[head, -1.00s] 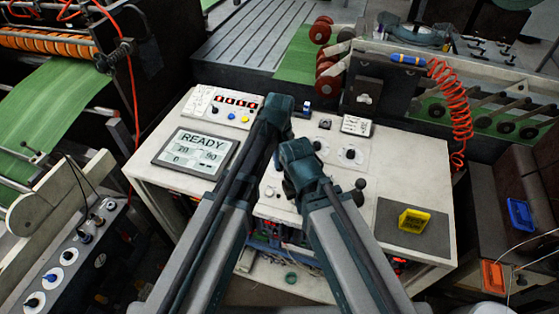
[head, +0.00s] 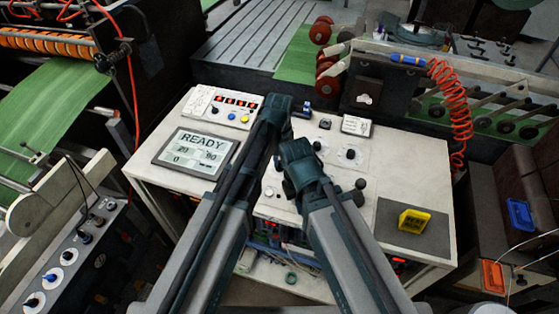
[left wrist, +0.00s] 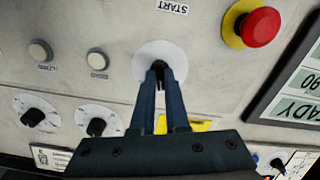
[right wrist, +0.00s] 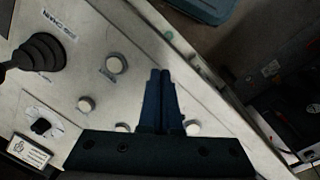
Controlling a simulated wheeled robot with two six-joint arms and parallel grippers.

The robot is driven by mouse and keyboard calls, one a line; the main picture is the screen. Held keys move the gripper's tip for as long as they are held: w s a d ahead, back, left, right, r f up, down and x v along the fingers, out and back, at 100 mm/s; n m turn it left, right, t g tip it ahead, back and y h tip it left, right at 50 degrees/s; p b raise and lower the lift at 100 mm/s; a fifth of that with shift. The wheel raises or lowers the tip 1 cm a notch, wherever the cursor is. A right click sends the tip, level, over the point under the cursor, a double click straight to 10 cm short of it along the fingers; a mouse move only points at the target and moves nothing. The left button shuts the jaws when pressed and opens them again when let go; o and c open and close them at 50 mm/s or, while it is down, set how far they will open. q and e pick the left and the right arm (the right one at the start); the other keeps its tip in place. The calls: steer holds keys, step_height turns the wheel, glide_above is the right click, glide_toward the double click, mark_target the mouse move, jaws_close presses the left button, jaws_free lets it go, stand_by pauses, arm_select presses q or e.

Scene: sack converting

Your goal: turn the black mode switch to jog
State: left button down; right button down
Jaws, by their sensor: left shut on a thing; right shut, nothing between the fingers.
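In the left wrist view, the black mode switch (left wrist: 158,66) sits on a round white plate (left wrist: 147,52) on the pale console. My left gripper (left wrist: 159,72) is shut on it, with one fingertip on each side. The fingers cover most of the switch, so I cannot tell which position it points to. In the head view, my arms hide the switch. My right gripper (right wrist: 159,74) is shut and empty over the console front, close to round pale buttons (right wrist: 117,64).
Near the switch are a red emergency button (left wrist: 260,27), grey buttons (left wrist: 97,59) and black dial knobs (left wrist: 97,127). The head view shows a display (head: 196,151) reading READY and a yellow holder (head: 413,220) on a dark mat. A black lever (right wrist: 38,52) stands near my right gripper.

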mark_target(279, 164)
arm_select(q)
steer(key=shift+m, duration=1.6)
steer(key=c, duration=0.9)
jaws_free()
arm_select(e)
steer(key=shift+r, duration=0.1)
arm_select(q)
step_height(279, 164, up, 14)
steer(key=p, duration=1.4)
arm_select(e)
step_height(279, 164, up, 14)
arm_select(q)
steer(key=shift+f, duration=0.1)
arm_select(e)
steer(key=shift+f, duration=0.2)
